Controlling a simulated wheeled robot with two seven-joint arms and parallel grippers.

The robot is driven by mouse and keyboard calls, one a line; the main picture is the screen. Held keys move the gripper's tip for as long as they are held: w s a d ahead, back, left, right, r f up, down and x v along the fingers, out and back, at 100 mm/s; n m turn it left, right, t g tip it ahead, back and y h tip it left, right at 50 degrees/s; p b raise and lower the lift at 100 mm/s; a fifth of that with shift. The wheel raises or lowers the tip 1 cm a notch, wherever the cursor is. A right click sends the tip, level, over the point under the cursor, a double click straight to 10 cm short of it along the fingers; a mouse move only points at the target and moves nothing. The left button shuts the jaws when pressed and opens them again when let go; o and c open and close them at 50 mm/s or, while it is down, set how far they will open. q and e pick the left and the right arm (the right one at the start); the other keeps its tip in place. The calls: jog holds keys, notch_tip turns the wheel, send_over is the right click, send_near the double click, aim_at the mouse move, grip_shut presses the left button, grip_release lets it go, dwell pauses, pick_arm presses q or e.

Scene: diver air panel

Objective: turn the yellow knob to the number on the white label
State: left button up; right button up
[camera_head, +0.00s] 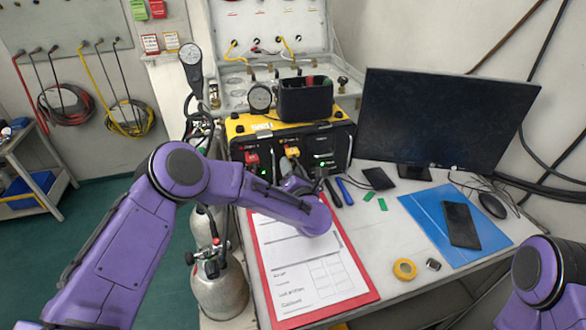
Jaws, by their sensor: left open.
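The yellow knob (292,152) is on the black front of the yellow-topped air panel (342,143), at the back of the table. My right gripper is out of view.
A red clipboard (374,294) with a paper form lies below my left arm. A dark monitor (444,115), blue folder (413,204) with a phone (461,225), and yellow tape roll (405,269) are to the right. A gas cylinder (218,292) stands left of the table.

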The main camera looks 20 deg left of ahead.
pick_arm(q)
grip_shut()
jog(key=shift+m, duration=0.3)
jog(key=shift+m+b, duration=0.5)
jog(key=shift+m, duration=0.5)
jog(key=m, duration=0.3)
jog(key=shift+b, duration=0.4)
jog(key=m, duration=0.3)
jog(key=shift+m, duration=0.4)
jog(key=shift+m+g, duration=0.4)
jog(key=shift+m, duration=1)
